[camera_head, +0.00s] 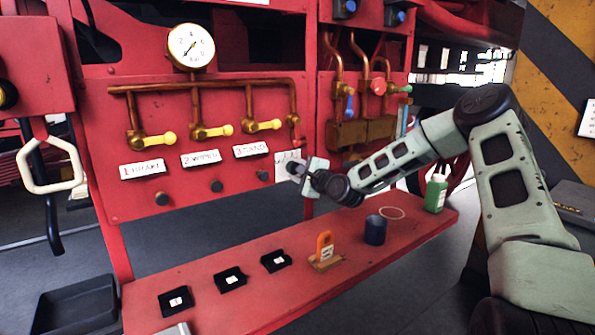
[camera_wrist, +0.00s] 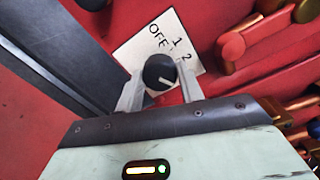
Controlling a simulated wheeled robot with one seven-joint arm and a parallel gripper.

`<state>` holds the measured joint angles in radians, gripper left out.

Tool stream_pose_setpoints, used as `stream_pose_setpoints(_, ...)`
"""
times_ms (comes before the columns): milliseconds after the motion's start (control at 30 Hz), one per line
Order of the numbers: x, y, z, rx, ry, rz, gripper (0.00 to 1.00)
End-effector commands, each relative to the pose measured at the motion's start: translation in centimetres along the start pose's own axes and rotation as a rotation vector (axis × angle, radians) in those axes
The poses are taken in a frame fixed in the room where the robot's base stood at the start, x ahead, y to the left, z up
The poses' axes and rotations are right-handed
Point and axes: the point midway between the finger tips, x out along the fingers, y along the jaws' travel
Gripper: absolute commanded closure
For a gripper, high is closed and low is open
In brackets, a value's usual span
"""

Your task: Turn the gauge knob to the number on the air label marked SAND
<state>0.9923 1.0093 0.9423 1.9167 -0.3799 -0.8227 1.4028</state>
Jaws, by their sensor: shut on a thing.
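The black gauge knob (camera_wrist: 159,71) sits on a white dial plate (camera_wrist: 137,50) on the red panel. OFF, 1 and 2 are readable on the plate; its lower part is hidden. The knob's white mark points toward the picture's right, below the 2; I cannot tell which number it meets. My gripper (camera_wrist: 161,84) is shut on the knob, one finger on each side. In the head view my gripper (camera_head: 305,178) is at the panel's lower right and hides the knob. The air label SAND (camera_head: 250,149) reads 3, right of the BRAKE (camera_head: 143,169) and WIPER (camera_head: 200,159) labels.
A round gauge (camera_head: 191,46) tops copper pipes with yellow-handled valves (camera_head: 262,125). The red shelf (camera_head: 215,311) below holds black trays (camera_head: 229,279), an orange-handled item (camera_head: 324,244), a dark blue cup (camera_head: 375,230) and a green bottle (camera_head: 435,194). A red-capped valve (camera_wrist: 231,46) is right of the knob.

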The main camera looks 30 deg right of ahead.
Motion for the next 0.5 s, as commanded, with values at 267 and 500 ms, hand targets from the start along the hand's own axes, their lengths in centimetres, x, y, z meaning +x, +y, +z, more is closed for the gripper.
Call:
stream_pose_setpoints(267, -0.03, 0.08, -0.13, 0.013, 0.002, 0.002, 0.85)
stream_pose_setpoints(500, -0.03, 0.09, -0.12, 0.013, 0.002, 0.002, 0.46)
